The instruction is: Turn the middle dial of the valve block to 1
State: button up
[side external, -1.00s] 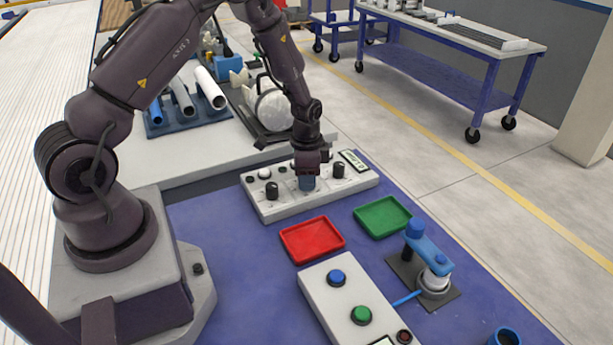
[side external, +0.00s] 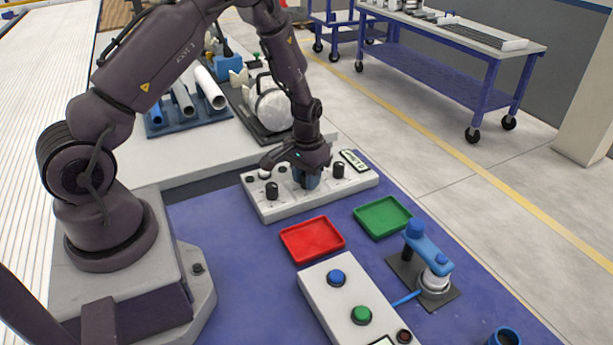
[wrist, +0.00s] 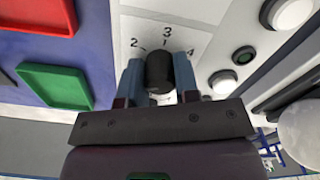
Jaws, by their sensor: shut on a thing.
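The white valve block (side external: 262,207) lies at the back of the blue table in the side view, with a black dial (side external: 272,190) at its left and another (side external: 339,170) at its right. My gripper (side external: 306,182) points down at the middle of the block and hides the middle dial there. In the wrist view, the blue fingers of my gripper (wrist: 159,78) are shut on the black middle dial (wrist: 158,68), one on each side. The marks 2, 3 and 4 show around this dial. A mark 1 is not visible, and I cannot read the dial's pointer.
White buttons (wrist: 222,82) and a small dark button (wrist: 245,54) sit beside the dial on the block. A red tray (side external: 312,240) and a green tray (side external: 383,217) lie in front. A button box (side external: 325,292) and a blue clamp (side external: 428,249) stand nearer the camera.

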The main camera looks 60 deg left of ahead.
jog(key=shift+n, duration=1.1)
jog(key=o, duration=0.9)
notch_tip(320, 180, up, 13)
jog(key=shift+r, duration=0.1)
